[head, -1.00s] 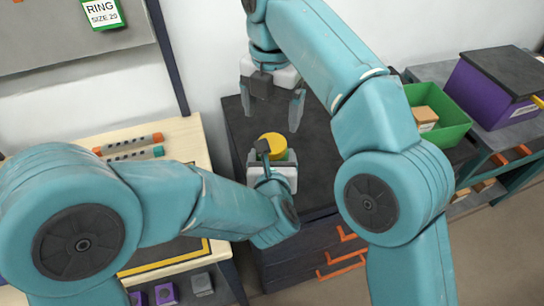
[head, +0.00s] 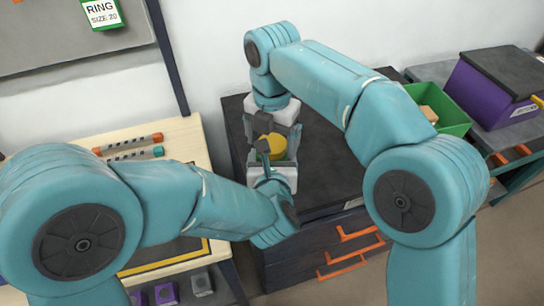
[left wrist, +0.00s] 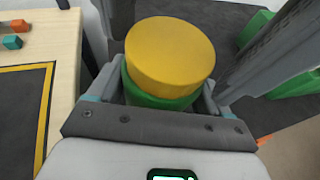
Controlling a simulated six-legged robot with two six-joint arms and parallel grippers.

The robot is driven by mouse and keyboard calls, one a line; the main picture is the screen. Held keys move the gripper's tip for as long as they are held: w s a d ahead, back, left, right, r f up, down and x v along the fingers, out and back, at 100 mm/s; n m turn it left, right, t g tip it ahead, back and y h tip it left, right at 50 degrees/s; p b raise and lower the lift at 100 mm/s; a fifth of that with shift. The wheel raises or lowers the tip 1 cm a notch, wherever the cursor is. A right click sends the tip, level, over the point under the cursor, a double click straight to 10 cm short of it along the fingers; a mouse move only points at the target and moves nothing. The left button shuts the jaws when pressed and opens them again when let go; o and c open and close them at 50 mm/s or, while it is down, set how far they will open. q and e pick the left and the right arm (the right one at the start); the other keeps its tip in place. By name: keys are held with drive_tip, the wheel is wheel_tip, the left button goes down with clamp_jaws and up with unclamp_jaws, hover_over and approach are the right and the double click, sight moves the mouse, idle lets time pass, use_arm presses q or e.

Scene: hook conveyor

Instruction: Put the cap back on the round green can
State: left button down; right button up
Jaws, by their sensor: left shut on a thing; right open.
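The yellow cap (head: 275,145) sits on top of the round green can (left wrist: 158,98); I cannot tell whether it is fully seated. The cap also shows large in the left wrist view (left wrist: 170,52), with the can's green side below it. My left gripper (head: 271,163) is shut on the green can and holds it over the dark cabinet top. My right gripper (head: 272,140) is open above, its fingers lowered on either side of the cap. In the left wrist view its grey fingers stand to the left and right of the cap, apart from it.
The dark cabinet (head: 325,185) with orange drawer handles lies below. A wooden table (head: 187,140) with two tubes is at the left. A green bin (head: 440,108) and a purple box (head: 488,88) stand at the right. A wall is behind.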

drive_tip(key=shift+c, duration=0.4)
drive_tip(key=c, duration=1)
drive_tip(key=m, duration=0.6)
drive_tip(key=shift+m, duration=0.3)
drive_tip(key=shift+c, duration=0.2)
drive_tip(key=o, duration=1.2)
drive_tip(key=shift+s, duration=0.1)
